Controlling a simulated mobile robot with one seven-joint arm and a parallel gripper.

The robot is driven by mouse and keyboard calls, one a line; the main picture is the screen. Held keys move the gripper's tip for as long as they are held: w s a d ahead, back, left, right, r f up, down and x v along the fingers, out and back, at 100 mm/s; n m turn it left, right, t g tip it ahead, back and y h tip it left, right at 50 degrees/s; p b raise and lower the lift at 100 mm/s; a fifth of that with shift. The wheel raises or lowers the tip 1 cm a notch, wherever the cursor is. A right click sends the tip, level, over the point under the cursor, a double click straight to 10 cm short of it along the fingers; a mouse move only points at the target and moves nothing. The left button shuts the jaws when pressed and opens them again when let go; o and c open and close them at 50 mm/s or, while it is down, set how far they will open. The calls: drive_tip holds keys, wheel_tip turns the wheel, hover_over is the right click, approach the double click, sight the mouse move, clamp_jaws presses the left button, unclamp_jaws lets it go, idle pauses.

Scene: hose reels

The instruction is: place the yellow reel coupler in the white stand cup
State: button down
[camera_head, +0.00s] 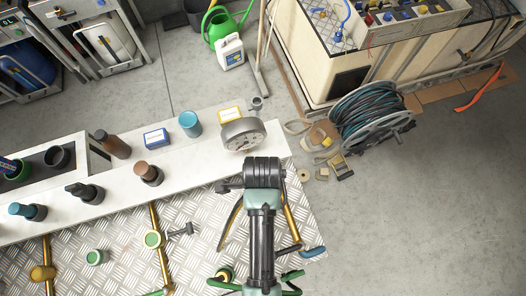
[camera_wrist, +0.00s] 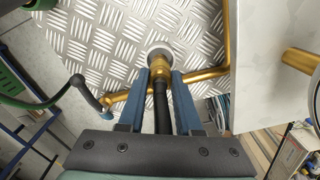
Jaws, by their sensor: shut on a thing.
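In the wrist view my gripper (camera_wrist: 160,74) has its two blue fingers close together, shut on the yellow reel coupler (camera_wrist: 159,68), a gold-yellow piece at the fingertips. A black hose-like length runs back from it between the fingers. A round grey disc shows just beyond; I cannot tell whether they touch. In the head view my arm hides the gripper and the coupler. I cannot tell which cup the task names.
A round gauge (camera_head: 243,134) and a teal can (camera_head: 190,123) stand on the white surface. Gold pipes (camera_head: 160,255) cross the tread plate below it. A wound hose reel (camera_head: 370,112) stands on the floor at right. Grey floor at lower right is clear.

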drive_tip(key=shift+f, duration=1.35)
drive_tip(key=shift+f, duration=0.15)
drive_tip(key=c, duration=0.6)
unclamp_jaws()
wheel_tip(320, 180, up, 12)
drive_tip(key=shift+r+b, duration=0.2)
drive_tip(key=shift+b, duration=0.25)
